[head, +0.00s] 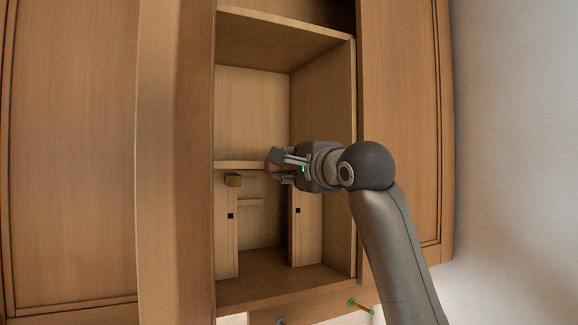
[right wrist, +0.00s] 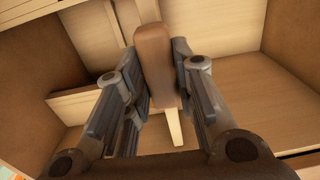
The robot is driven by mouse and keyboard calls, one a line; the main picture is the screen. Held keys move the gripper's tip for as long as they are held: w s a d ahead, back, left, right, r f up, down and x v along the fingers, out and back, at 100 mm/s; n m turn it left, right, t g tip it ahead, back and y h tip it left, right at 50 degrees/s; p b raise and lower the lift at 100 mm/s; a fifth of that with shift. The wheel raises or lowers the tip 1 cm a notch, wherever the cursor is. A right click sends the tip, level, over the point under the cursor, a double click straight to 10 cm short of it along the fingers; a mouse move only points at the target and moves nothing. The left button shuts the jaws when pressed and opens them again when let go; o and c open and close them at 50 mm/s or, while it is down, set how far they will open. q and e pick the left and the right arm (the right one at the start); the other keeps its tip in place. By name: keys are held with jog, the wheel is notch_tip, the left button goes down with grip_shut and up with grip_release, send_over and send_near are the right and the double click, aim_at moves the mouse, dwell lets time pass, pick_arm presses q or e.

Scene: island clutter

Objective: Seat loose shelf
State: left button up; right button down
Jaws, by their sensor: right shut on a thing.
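The loose shelf (head: 240,164) is a light wooden board inside the open cabinet compartment, showing in the head view as a thin, roughly level edge. My right gripper (head: 276,166) is at the shelf's right front, shut on a brown rounded block. In the right wrist view the brown block (right wrist: 155,60) stands between the two fingers of my right gripper (right wrist: 157,75). Whether the block is joined to the shelf is unclear. A small yellow-brown block (head: 233,180) shows just under the shelf's left part. The shelf's right end is hidden behind the gripper. My left gripper is out of view.
Two upright light strips with black squares, a left strip (head: 230,235) and a right strip (head: 297,235), stand below the shelf. The cabinet's right side wall (head: 335,130) is close to my wrist. A green-tipped bar (head: 362,306) sticks out below. The upper compartment is empty.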

jog(key=shift+f, duration=0.25)
dwell(0.4)
